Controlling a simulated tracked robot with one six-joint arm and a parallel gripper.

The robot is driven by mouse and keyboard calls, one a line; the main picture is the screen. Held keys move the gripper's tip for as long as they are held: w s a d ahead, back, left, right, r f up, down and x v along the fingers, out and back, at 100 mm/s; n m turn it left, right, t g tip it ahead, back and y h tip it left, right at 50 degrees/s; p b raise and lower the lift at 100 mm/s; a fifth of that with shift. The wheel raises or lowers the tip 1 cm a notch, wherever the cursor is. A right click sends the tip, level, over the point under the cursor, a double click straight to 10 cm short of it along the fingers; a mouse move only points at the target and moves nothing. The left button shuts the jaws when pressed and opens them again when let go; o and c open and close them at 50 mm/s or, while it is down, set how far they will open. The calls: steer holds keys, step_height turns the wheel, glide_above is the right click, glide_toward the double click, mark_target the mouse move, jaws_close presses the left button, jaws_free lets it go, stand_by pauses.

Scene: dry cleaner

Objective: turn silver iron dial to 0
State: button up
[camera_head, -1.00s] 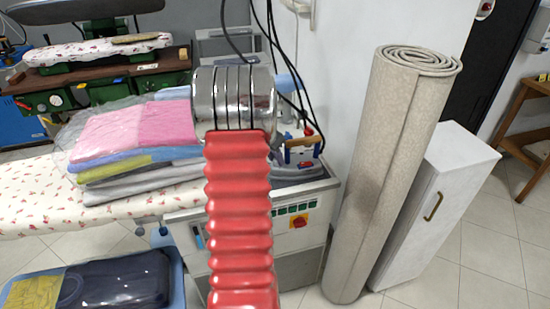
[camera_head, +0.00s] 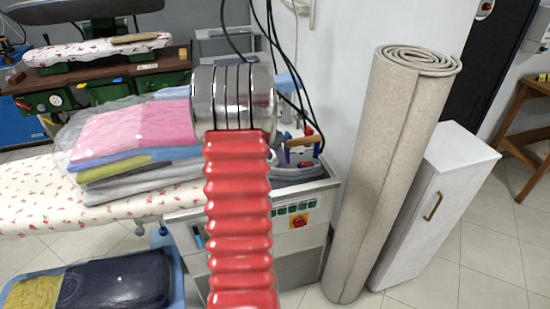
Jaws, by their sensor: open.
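An iron with a brown handle (camera_head: 302,142) stands on the pressing unit (camera_head: 305,190), right of my arm. Its body is small in the picture and partly covered by my arm, and its dial cannot be made out. A small red part (camera_head: 308,130) shows just above the handle. My arm, with red bellows and a silver cylinder, rises through the middle of the picture. My gripper is not in view; the arm's end hides whatever lies behind it.
Bagged folded clothes (camera_head: 135,140) lie on the flowered ironing board (camera_head: 40,195) at left. A blue tray (camera_head: 178,290) with folded clothes is below. A rolled carpet (camera_head: 385,180) and white cabinet (camera_head: 435,205) stand at right. Black cables hang above the unit.

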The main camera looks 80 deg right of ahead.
steer(key=v, duration=1.3)
steer(key=shift+r, duration=0.2)
steer(key=shift+s, duration=0.1)
